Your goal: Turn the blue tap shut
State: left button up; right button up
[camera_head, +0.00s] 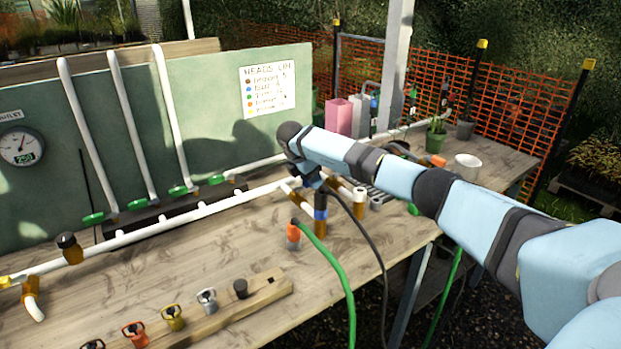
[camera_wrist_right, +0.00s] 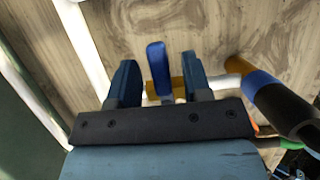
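The blue tap's lever handle (camera_wrist_right: 157,62) shows in the right wrist view, standing between the two fingers of my right gripper (camera_wrist_right: 158,70). The fingers are apart, with a visible gap on each side of the lever, so the gripper is open around it. Below the lever, a brass body (camera_wrist_right: 188,86) sits on a white pipe branch. In the head view my right gripper (camera_head: 309,178) is low over the pipework, and the lever is mostly hidden there. A dark fitting with a blue band (camera_head: 320,214) stands just in front of the gripper. My left gripper is not in view.
A long white pipe (camera_head: 155,229) crosses the wooden table. Green-handled taps (camera_head: 138,204) line the manifold behind it. An orange-topped fitting with a green hose (camera_head: 294,234) stands close by. A wooden rack (camera_head: 236,307) with coloured caps lies in front. A black hose hangs near the gripper.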

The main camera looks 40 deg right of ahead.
jog(key=v, duration=1.3)
jog(key=shift+a+r, duration=0.15)
jog(key=shift+r, duration=0.2)
